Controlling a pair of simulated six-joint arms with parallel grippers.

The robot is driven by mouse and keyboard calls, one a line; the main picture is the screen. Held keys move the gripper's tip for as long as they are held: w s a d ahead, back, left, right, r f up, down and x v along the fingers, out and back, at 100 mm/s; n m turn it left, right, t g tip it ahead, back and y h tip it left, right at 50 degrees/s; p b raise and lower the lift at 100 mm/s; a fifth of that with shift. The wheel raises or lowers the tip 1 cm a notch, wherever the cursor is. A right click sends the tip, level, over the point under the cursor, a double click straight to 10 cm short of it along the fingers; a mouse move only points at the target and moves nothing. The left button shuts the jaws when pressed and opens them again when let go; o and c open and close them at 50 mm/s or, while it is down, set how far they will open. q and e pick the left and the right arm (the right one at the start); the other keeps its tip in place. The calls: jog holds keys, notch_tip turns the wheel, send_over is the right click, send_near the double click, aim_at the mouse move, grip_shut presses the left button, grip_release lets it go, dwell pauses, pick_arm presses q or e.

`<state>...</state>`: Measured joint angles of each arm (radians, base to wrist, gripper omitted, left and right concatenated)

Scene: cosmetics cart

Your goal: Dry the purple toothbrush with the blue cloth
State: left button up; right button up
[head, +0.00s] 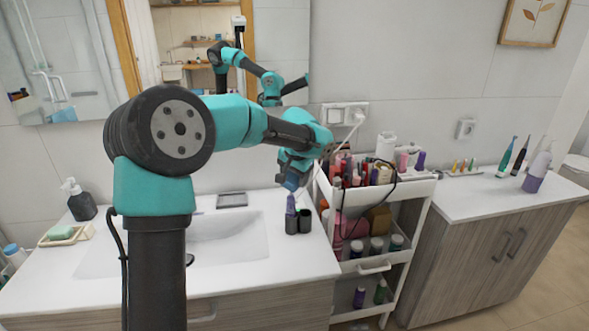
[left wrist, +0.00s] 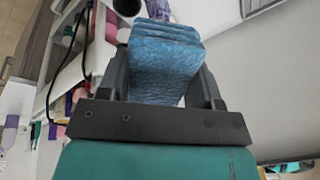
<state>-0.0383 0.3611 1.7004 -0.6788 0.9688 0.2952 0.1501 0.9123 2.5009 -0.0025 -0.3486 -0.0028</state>
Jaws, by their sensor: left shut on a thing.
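My left gripper (head: 291,179) is shut on the folded blue cloth (left wrist: 165,62), which sits between its two fingers in the left wrist view. In the head view a small patch of the blue cloth (head: 291,184) shows at the fingertips. Just below it a purple toothbrush (head: 290,204) stands upright in a dark double cup (head: 291,225) at the sink's right edge. I cannot tell whether cloth and toothbrush touch. A purple bit shows at the top of the left wrist view, partly cut off. My right gripper is not in view.
A white cart (head: 414,190) full of bottles and cosmetics stands right of the sink (head: 232,235). A black cable hangs over it. A soap dispenser (head: 80,201) and soap dish (head: 66,235) are at the left. Electric toothbrushes stand on the right counter (head: 470,197).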

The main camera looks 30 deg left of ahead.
aim_at(287, 184)
pick_arm(q)
jog(key=shift+f, duration=0.55)
jog(key=shift+f, duration=0.7)
dwell(0.8)
jog(key=shift+s+a, duration=0.45)
jog(key=shift+s+a+f, duration=0.1)
jog(key=shift+s+a, duration=0.3)
jog(key=shift+a, duration=0.05)
dwell(0.4)
